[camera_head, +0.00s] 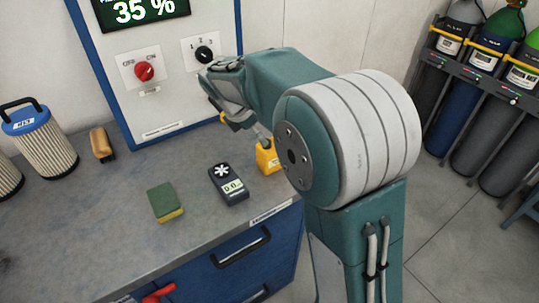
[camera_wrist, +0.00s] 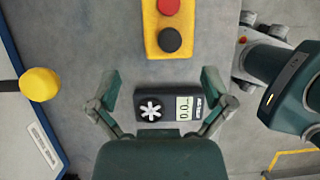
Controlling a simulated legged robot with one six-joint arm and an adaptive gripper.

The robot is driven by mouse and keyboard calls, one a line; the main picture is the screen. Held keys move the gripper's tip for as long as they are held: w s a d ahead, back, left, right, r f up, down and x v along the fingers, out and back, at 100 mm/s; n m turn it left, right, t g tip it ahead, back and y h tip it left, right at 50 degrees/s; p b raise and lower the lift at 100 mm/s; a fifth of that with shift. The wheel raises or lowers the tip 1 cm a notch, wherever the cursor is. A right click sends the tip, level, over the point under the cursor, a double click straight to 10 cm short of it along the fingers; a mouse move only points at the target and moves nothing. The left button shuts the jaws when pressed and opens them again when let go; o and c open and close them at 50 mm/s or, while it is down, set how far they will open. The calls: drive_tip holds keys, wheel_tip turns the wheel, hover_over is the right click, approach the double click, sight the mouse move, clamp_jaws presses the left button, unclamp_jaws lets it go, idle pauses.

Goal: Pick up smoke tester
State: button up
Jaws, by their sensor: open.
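No label marks the smoke tester. A yellow round bulb (camera_wrist: 40,84), seen from above by the panel's foot, looks most like it. In the head view a bit of yellow (camera_head: 236,119) shows behind my gripper, perhaps the same bulb, mostly hidden. My gripper (camera_wrist: 160,88) is open and empty, pointing down over the bench. In the wrist view the bulb is left of the fingers and apart from them. A dark meter with a white fan mark and a small display (camera_wrist: 168,108) lies between and below the fingers; it also shows in the head view (camera_head: 228,184).
A yellow box with red and black buttons (camera_wrist: 170,22) lies close by. A green-yellow sponge (camera_head: 165,202), a brush (camera_head: 101,144) and filter cartridges (camera_head: 40,142) are on the bench's left. The control panel (camera_head: 160,60) blocks the back. Gas cylinders (camera_head: 475,100) stand right.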

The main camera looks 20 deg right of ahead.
sight(267, 161)
drive_tip(key=d+f, duration=0.5)
drive_tip(key=shift+w+f, duration=0.15)
drive_tip(key=shift+w, duration=0.05)
drive_tip(key=shift+a+f, duration=0.15)
drive_tip(key=shift+a, duration=0.5)
drive_tip(key=shift+d, duration=0.25)
drive_tip(key=c, duration=0.8)
drive_tip(key=shift+d, duration=0.2)
drive_tip(key=c, duration=0.4)
drive_tip(key=shift+o, duration=0.2)
drive_tip(key=shift+d, duration=0.1)
